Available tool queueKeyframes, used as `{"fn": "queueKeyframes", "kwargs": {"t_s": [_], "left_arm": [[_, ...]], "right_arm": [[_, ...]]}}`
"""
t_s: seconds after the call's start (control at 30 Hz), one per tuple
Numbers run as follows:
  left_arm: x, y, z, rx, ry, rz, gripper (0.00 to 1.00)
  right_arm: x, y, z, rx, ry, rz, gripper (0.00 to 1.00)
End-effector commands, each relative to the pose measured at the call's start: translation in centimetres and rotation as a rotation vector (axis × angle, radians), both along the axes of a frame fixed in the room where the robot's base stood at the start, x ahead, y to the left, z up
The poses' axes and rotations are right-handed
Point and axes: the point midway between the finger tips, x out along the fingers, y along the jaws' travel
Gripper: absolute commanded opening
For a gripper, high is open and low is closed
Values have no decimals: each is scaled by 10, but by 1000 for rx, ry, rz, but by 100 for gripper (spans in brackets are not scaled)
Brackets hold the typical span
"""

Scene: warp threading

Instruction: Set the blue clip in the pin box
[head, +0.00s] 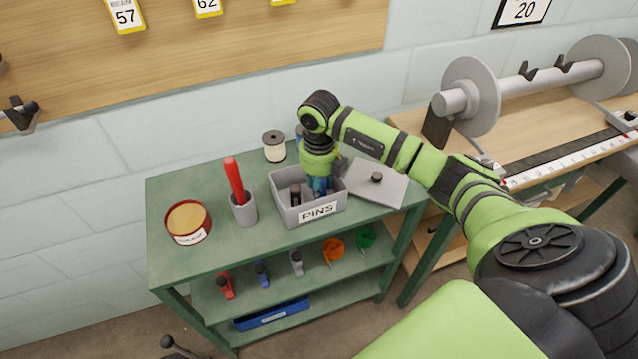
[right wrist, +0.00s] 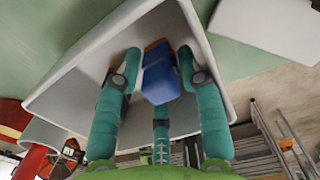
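The grey pin box (head: 284,211), labelled PINS, stands open on the green table and also shows in the right wrist view (right wrist: 75,95). My right gripper (head: 319,186) points down with its teal fingers inside the box, toward its right side. In the right wrist view, the blue clip (right wrist: 160,82), with an orange-brown part at its far end, sits between the fingertips of the right gripper (right wrist: 158,62), which close in on it. Whether the clip touches the box floor cannot be told. My left gripper is not in view.
A grey lid (head: 390,192) lies right of the box. A grey cup (head: 244,212) with a red handle, a round tin (head: 188,222) and a spool (head: 274,147) stand left and behind. Several coloured items, including a blue one (head: 262,274), are on the shelf below.

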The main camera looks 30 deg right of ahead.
Motion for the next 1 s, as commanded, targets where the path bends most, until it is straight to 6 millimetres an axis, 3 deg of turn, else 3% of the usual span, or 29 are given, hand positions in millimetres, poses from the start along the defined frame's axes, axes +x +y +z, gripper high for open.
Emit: {"fn": "queueKeyframes", "kwargs": {"t_s": [0.17, 0.6, 0.8, 1.0], "left_arm": [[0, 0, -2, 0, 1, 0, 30], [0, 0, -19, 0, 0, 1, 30], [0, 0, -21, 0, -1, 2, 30], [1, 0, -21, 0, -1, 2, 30]], "right_arm": [[2, 0, 15, 0, -6, 1, 39], [0, 0, 103, -1, -5, 0, 39], [-1, 0, 121, 0, -1, 0, 39], [-1, 0, 123, 0, 1, 0, 39]]}}
